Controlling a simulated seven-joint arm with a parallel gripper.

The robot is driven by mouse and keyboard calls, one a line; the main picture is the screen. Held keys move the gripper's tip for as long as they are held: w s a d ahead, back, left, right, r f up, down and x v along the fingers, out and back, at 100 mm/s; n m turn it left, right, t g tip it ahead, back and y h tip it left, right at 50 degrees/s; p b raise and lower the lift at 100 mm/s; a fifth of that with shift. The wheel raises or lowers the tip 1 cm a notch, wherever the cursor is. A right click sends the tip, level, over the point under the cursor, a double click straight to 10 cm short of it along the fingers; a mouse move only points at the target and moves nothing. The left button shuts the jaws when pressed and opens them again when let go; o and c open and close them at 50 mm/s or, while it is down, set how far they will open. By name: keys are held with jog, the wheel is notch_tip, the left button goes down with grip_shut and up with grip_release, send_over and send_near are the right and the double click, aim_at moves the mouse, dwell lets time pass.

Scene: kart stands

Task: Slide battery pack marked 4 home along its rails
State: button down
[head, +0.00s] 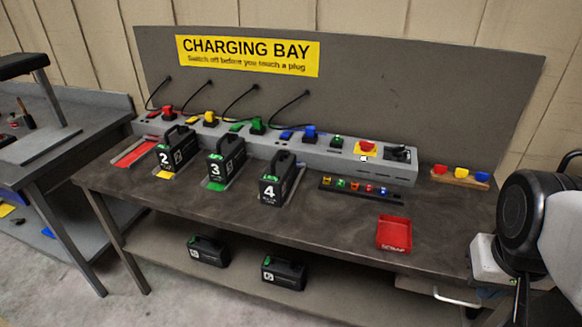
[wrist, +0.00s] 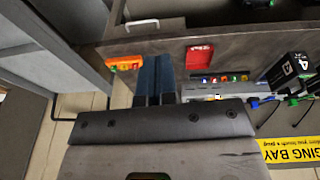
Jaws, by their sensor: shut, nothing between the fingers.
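Battery pack 4 (head: 280,178) is a black box with a top handle, a white 4 and a green patch. It stands upright on the bench in front of the grey charging strip (head: 340,165), the rightmost of the three packs there. Its rails are mostly hidden beneath it, and I cannot tell how far along them it sits. In the wrist view the pack (wrist: 287,72) shows at the right edge. My gripper (wrist: 153,62) has its blue fingers together and empty, well apart from the pack. The fingers are not clear in the head view.
Packs 2 (head: 176,150) and 3 (head: 226,160) stand left of pack 4. An indicator row (head: 354,188), a red scrap tray (head: 393,234) and a wooden block with coloured pieces (head: 460,177) lie to the right. Cables and plugs line the strip.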

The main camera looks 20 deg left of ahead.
aim_at(268, 184)
jog(key=w+a+f+n+t+h, duration=0.3)
jog(key=w+a+f+n+h, duration=0.15)
jog(key=w+a+n, duration=0.5)
jog(key=w+a+f+n+t+h, duration=0.3)
jog(key=w+a+f+n+h, duration=0.15)
jog(key=w+a+n, duration=0.45)
jog(key=a+f+n+t+y, duration=0.3)
jog(key=a+n, duration=0.2)
jog(key=a, duration=0.5)
jog(key=s+a+f+n+t+y, duration=0.1)
jog(key=a+f+n+t+y, duration=0.2)
jog(key=a+n, duration=0.3)
jog(key=s+a+f+n+t+y, duration=0.1)
jog(key=a+f+n+t+y, duration=0.2)
jog(key=a, duration=1.1)
jog(key=n, duration=0.3)
jog(key=shift+s+f+t, duration=0.15)
jog(key=shift+t, duration=0.15)
jog(key=shift+a, duration=0.1)
jog(key=shift+w, duration=7.05)
